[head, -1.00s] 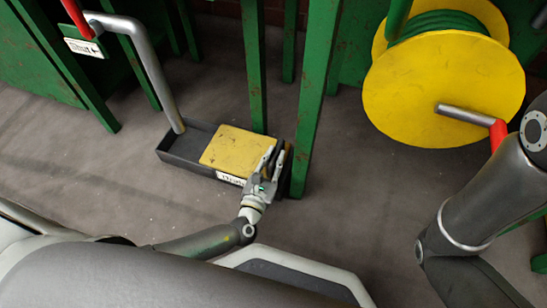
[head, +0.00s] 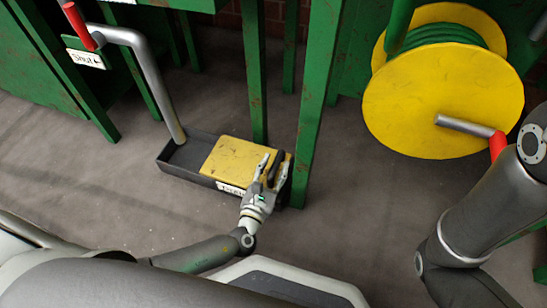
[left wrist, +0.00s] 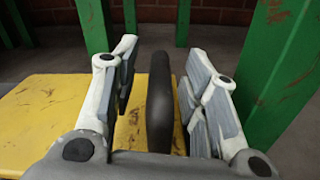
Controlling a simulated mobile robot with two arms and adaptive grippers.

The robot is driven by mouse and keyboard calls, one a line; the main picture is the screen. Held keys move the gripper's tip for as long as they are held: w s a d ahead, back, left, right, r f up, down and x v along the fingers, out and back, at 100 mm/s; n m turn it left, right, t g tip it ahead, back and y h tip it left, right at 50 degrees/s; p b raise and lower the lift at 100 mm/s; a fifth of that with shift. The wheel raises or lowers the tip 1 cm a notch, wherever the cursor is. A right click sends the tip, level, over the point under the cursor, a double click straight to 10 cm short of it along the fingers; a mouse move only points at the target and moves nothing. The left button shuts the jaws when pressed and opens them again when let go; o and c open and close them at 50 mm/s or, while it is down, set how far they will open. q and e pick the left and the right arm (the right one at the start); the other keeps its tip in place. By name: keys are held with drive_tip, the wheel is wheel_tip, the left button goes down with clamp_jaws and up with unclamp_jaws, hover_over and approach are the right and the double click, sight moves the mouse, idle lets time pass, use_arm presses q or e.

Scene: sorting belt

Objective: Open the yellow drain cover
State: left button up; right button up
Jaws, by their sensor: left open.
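The yellow drain cover (head: 233,158) lies flat over the right part of a dark drain tray (head: 180,160) on the floor. A black handle (head: 276,167) stands up at the cover's right end. My left gripper (head: 271,172) is at this handle. In the left wrist view the open fingers of the left gripper (left wrist: 160,100) stand on either side of the handle (left wrist: 160,100), with gaps on both sides. The yellow cover (left wrist: 50,110) shows below and to the left. My right arm is at the right edge of the head view, but its gripper is out of view.
Green posts (head: 308,110) stand close behind and right of the cover. A grey pipe (head: 155,80) with a red lever and a "Shut" sign (head: 86,58) rises from the tray's left end. A yellow hose reel (head: 440,105) is at upper right. The floor in front is clear.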

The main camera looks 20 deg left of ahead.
use_arm(q)
wheel_tip(320, 180, up, 9)
drive_tip(key=shift+s+f, duration=0.1)
idle(0.4)
idle(0.3)
